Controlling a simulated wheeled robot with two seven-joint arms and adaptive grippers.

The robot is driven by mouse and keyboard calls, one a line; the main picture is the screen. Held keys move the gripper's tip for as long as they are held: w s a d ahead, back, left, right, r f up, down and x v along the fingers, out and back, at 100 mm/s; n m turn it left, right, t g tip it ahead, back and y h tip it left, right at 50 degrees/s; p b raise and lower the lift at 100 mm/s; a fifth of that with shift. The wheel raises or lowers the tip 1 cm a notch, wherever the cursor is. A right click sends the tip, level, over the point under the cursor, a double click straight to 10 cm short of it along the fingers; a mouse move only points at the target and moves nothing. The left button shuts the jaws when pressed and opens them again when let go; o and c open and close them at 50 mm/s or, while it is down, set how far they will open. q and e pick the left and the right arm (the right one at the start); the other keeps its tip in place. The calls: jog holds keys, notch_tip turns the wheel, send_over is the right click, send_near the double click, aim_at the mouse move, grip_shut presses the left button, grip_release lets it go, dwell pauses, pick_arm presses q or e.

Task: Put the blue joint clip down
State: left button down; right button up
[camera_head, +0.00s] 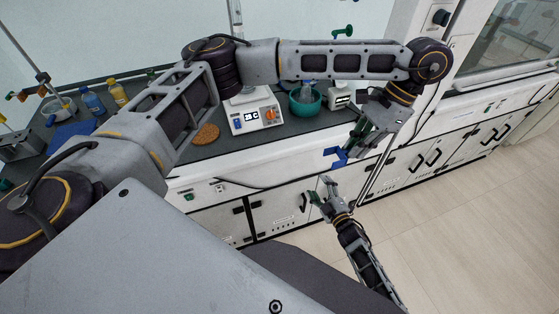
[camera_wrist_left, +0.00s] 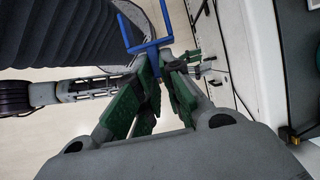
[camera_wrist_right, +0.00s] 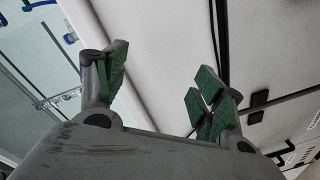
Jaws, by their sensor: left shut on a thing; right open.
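The blue joint clip (camera_head: 336,157) is in my left gripper (camera_head: 354,146), which is shut on it. They are in front of the counter edge, above the floor. In the left wrist view the clip (camera_wrist_left: 147,48) sticks out past the green fingertips, with its fork-like prongs pointing away; part of it is hidden between the fingers. My right gripper (camera_head: 321,192) is below the left one in the head view, in front of the cabinet doors. In the right wrist view its fingers (camera_wrist_right: 160,88) are wide apart with nothing between them.
The dark counter (camera_head: 220,152) holds a white balance-like device (camera_head: 254,112), a teal bowl (camera_head: 305,104) with glassware and a brown ring (camera_head: 206,134). Blue and yellow bottles (camera_head: 92,101) stand at the left. The counter front near the brown ring is clear. My left arm crosses above the counter.

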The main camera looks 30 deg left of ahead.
jog(key=s+a+r+n+g+y, duration=0.2)
jog(key=s+a+r+n+g, duration=0.3)
jog(key=r, duration=0.3)
jog(key=s+a+r+n+g+y, duration=0.3)
jog(key=s+a+r+n, duration=0.25)
jog(key=r, duration=0.25)
jog(key=s+a+r+n+g+y, duration=0.2)
jog(key=s+a+r+n+g, duration=0.2)
jog(key=a+r+n, duration=0.3)
jog(key=s+r+n+g+h, duration=0.3)
jog(key=s+n+g, duration=0.25)
jog(key=s, duration=0.25)
jog(key=s+r+n+g+h, duration=0.35)
jog(key=s+n, duration=0.25)
jog(key=s, duration=0.2)
jog(key=s+d+f+n+g+h, duration=0.2)
jog(key=s+d+n+h, duration=0.2)
jog(key=s+n+h, duration=0.5)
jog(key=w+d+n+t+h, duration=0.4)
jog(key=w+d+t+h, duration=0.2)
jog(key=w+t, duration=0.3)
jog(key=w+d+r+t+h, duration=0.2)
jog(key=w+r+t, duration=0.5)
jog(key=w+r, duration=0.1)
jog(key=shift+w+d, duration=0.25)
jog(key=shift+d, duration=0.15)
